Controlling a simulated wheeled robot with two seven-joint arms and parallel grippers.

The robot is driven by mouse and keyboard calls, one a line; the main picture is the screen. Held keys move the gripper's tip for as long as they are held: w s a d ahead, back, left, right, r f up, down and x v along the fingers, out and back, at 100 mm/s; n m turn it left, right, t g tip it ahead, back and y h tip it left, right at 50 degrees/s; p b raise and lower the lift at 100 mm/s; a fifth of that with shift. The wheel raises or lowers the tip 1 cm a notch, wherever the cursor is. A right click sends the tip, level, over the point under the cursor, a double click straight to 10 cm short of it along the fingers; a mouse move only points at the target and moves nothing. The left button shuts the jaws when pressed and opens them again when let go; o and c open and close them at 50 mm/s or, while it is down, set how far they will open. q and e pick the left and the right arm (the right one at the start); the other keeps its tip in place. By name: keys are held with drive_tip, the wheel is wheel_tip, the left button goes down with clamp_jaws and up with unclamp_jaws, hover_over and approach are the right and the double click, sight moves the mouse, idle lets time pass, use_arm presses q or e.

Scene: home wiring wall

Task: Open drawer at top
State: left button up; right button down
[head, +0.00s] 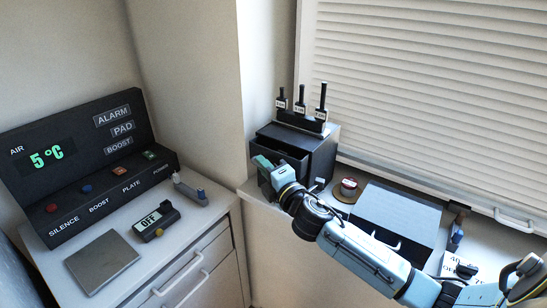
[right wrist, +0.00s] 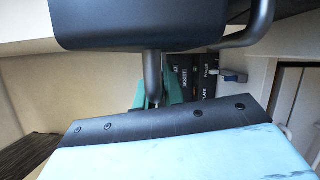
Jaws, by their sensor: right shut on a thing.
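A dark grey drawer box (head: 322,152) stands on the ledge at the wall corner. Its drawer front faces left, partly hidden by my right gripper (head: 268,172). In the right wrist view the dark drawer front (right wrist: 135,25) fills the top, with a grey metal handle (right wrist: 153,75) coming down from it. The green fingers of my right gripper (right wrist: 155,98) are shut on this handle. My left gripper is not in view.
Several black-handled tools (head: 301,100) stand in a rack on the box. A round red-topped item (head: 348,186) and a grey case (head: 396,212) lie to the right along the ledge. A dark control panel (head: 85,165) stands on the left counter. A window blind (head: 430,80) is behind.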

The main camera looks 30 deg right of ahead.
drive_tip(key=s+a, duration=0.3)
drive_tip(key=a, duration=0.4)
drive_tip(key=shift+p, duration=0.35)
drive_tip(key=shift+a, duration=0.1)
drive_tip(key=c, duration=1.5)
unclamp_jaws()
drive_tip(key=s+f+b, duration=0.1)
drive_tip(key=s+b, duration=0.1)
drive_tip(key=s, duration=1.1)
drive_tip(key=shift+s, duration=0.2)
